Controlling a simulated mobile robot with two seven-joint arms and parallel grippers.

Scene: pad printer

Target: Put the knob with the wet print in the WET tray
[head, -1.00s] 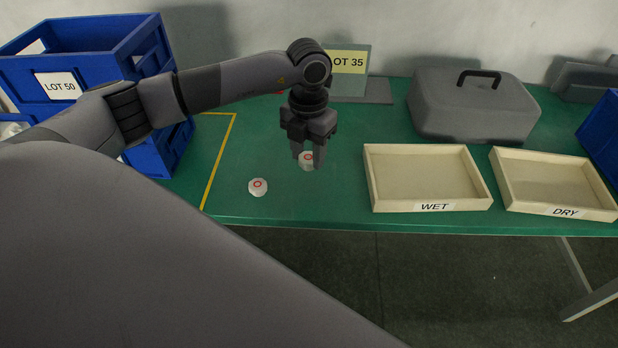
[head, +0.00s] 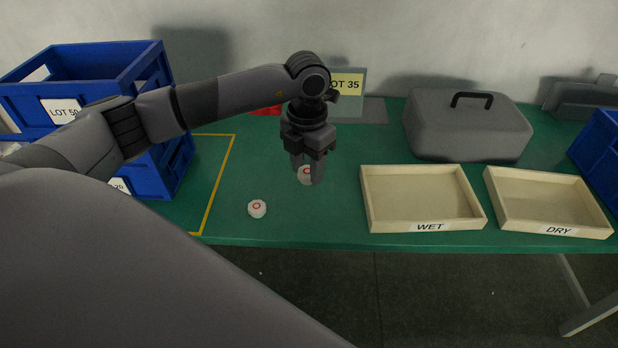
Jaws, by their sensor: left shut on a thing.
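My left gripper (head: 309,178) points down over the green table and is shut on a white knob (head: 304,175) with a red printed mark. The fingers hide part of this knob, and I cannot tell whether it touches the table. A second white knob (head: 257,208) with a red ring lies on the table to the left, nearer the front edge. The WET tray (head: 430,226), a shallow pale wooden tray, stands to the right of my gripper and looks empty. My right gripper is not in view.
The DRY tray (head: 558,230), also empty, stands right of the WET tray. A grey case (head: 465,130) with a handle is behind them. Blue crates (head: 150,75) stand at the left, another blue bin (head: 600,150) at the right edge. A LOT 35 sign (head: 347,84) stands behind my gripper.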

